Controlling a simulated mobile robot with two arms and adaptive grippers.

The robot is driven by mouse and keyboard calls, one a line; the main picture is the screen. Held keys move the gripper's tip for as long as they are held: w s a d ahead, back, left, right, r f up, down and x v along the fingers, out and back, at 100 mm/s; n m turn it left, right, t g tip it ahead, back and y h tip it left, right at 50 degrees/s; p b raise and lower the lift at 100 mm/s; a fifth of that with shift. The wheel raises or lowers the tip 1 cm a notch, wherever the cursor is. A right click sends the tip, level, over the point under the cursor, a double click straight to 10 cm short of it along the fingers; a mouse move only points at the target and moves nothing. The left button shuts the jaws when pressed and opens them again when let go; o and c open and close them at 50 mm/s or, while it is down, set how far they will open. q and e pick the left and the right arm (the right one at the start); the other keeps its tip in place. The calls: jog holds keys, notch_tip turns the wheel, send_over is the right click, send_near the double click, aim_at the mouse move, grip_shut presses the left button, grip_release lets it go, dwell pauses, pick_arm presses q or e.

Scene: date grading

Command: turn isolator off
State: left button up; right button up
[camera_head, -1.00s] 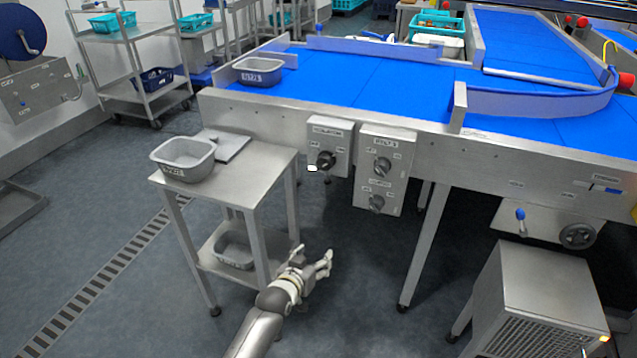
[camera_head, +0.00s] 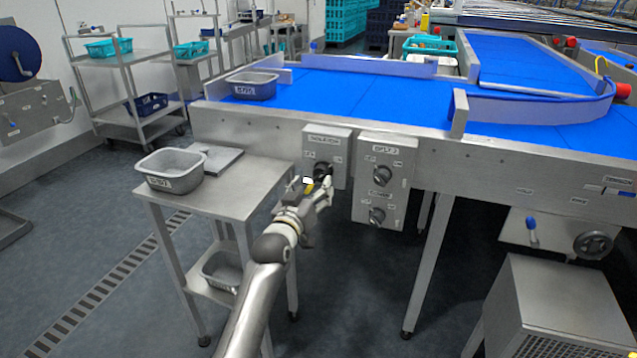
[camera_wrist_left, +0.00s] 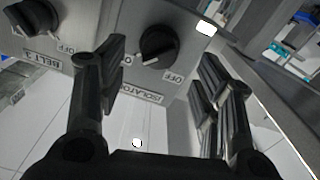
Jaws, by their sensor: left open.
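The isolator box (camera_head: 341,142) is a grey panel on the front of the conveyor, with a black rotary knob (camera_head: 322,169). In the left wrist view the isolator knob (camera_wrist_left: 159,46) shows between and beyond my fingers, with "OFF" and "ISOLATOR" labels beside it. My left gripper (camera_head: 319,188) is just in front of and below the knob. In the left wrist view its two fingers (camera_wrist_left: 160,85) are apart with nothing between them. I cannot tell from the head view whether a finger touches the knob. My right gripper is not in view.
A box with two more knobs (camera_head: 386,147) is right of the isolator; its belt knob (camera_wrist_left: 33,17) shows at the wrist view's upper left. A steel side table (camera_head: 235,188) with a grey tub (camera_head: 171,172) stands left of my arm. The blue conveyor (camera_head: 340,90) lies behind.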

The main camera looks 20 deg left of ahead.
aim_at(319, 179)
pick_arm(q)
jog(key=w, duration=0.3)
jog(key=shift+w+b, duration=0.3)
jog(key=shift+b, duration=0.05)
jog(key=shift+w+d, duration=0.1)
jog(key=shift+w, duration=0.6)
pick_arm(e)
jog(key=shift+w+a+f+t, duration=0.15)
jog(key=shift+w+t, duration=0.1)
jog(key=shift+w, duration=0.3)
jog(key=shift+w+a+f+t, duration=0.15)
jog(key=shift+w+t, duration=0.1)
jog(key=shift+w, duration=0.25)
